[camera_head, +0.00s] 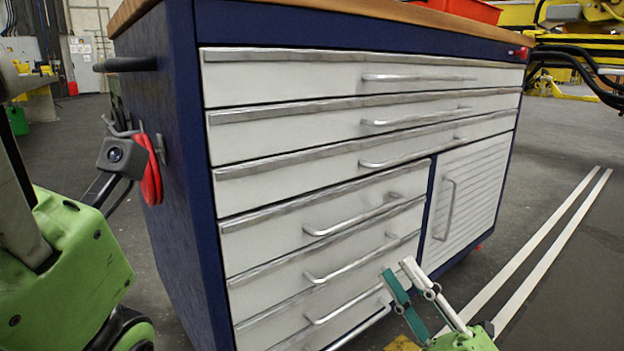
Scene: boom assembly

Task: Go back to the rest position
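My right gripper (399,267) shows at the bottom, right of centre, pointing up in front of the cabinet's lower drawers. It has one teal and one pale finger, with a narrow gap between them and nothing held in it. Whether it touches the cabinet is hard to judge. My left arm's green and grey parts fill the left edge, but its gripper fingers do not show.
A dark blue tool cabinet (181,200) with white drawers, metal handles and a wooden top stands close in front. A red coil (150,172) hangs on its left side. A red bin (465,10) sits on top. Clear floor (575,300) with white lines lies to the right.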

